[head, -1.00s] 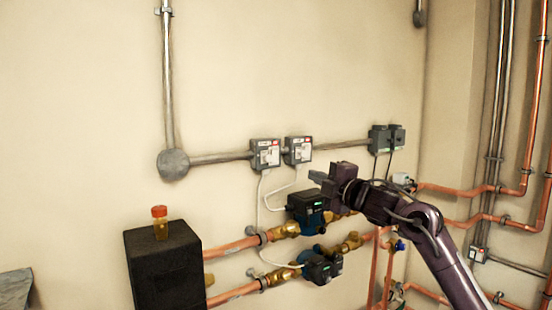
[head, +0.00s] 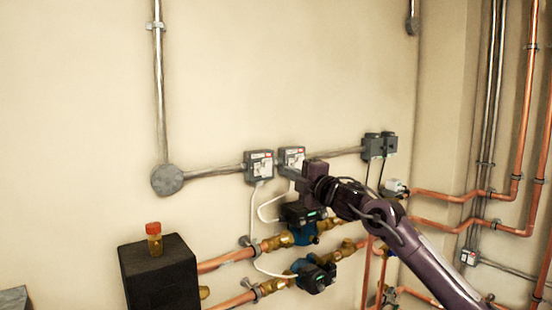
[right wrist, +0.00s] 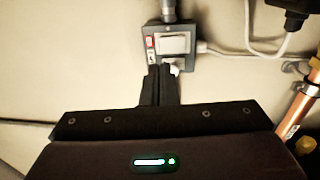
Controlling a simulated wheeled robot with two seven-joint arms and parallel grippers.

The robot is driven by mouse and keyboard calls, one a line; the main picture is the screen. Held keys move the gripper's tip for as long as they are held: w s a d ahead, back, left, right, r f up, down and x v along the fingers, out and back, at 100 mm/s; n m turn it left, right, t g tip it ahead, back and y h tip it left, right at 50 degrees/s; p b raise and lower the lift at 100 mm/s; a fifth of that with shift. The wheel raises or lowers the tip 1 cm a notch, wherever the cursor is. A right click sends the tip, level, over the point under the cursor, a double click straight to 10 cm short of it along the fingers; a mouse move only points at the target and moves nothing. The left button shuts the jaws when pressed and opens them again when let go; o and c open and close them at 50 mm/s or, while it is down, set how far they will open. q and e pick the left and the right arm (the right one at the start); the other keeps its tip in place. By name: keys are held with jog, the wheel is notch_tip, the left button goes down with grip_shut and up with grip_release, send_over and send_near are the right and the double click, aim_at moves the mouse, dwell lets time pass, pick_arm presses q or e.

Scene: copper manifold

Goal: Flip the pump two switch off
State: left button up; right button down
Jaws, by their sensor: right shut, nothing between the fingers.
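Two grey switch boxes with white faces and small red marks are on the wall. The left box (head: 259,165) is uncovered. The right box (head: 291,156) is partly covered by my right gripper (head: 283,170). In the right wrist view one switch box (right wrist: 170,45) shows a white rocker or plate and a red mark. My right fingers (right wrist: 160,85) are shut and empty, their tips at the near edge of this box. I cannot tell if they touch it. The labels are too small to read. My left gripper is not in view.
Grey conduit (head: 213,172) joins the boxes to a round junction. White cables run down to two pumps (head: 303,214) on copper pipes (head: 230,258). Two dark boxes (head: 380,146) are further right.

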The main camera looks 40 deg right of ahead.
aim_at(268, 160)
jog(key=w+p, duration=0.4)
jog(key=w+d+r+p, duration=0.1)
jog(key=w+p, duration=0.1)
jog(key=shift+w+r, duration=0.1)
jog(key=shift+w, duration=0.2)
jog(key=shift+w+p, duration=0.3)
jog(key=shift+w, duration=0.15)
jog(key=shift+w+r, duration=0.1)
jog(key=shift+w, duration=0.1)
